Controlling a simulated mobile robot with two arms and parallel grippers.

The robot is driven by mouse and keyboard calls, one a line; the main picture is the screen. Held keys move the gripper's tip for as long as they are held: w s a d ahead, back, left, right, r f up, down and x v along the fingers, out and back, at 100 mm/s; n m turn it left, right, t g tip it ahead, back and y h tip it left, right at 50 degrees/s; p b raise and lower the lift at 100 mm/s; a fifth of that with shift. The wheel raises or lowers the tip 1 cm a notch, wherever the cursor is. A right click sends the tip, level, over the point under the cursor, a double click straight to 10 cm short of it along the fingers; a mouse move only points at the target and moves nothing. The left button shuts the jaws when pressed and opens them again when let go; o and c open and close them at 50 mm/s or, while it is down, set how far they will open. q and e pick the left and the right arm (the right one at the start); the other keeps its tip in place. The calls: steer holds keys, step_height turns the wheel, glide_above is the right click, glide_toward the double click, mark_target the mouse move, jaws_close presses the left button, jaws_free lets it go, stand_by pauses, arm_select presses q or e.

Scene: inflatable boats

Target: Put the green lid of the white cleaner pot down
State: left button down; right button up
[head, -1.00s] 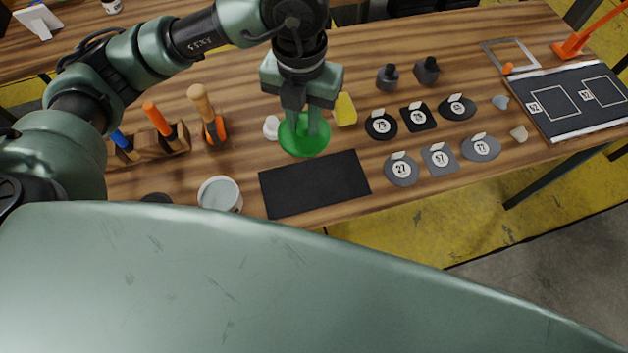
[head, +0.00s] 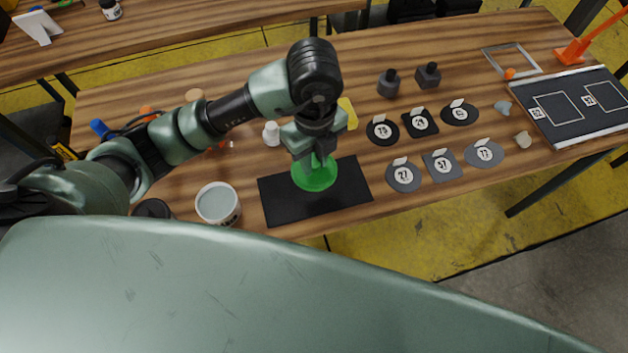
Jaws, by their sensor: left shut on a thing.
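The round green lid (head: 316,179) shows over the back middle part of the black mat (head: 285,205). My left gripper (head: 313,163) points down and is shut on the lid from above. I cannot tell whether the lid touches the mat or hangs just above it. The white cleaner pot (head: 218,204) stands to the left of the mat with its top uncovered and a pale grey inside. The gripper hides part of the lid. My right gripper is not in view.
A small white bottle (head: 271,133) and a yellow piece (head: 348,113) stand behind the mat. Several numbered dark patches (head: 403,176) lie to the right. A dark round thing (head: 152,208) is left of the pot. My arm covers the tools at left.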

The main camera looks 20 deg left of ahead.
mark_target(314, 171)
arm_select(q)
step_height(314, 171, down, 4)
steer(key=shift+f+p, duration=0.15)
steer(key=shift+p, duration=0.2)
step_height(314, 171, down, 4)
steer(key=shift+f, duration=0.25)
steer(key=shift+f, duration=0.2)
steer(key=c, duration=1.2)
jaws_free()
steer(key=shift+c, duration=0.2)
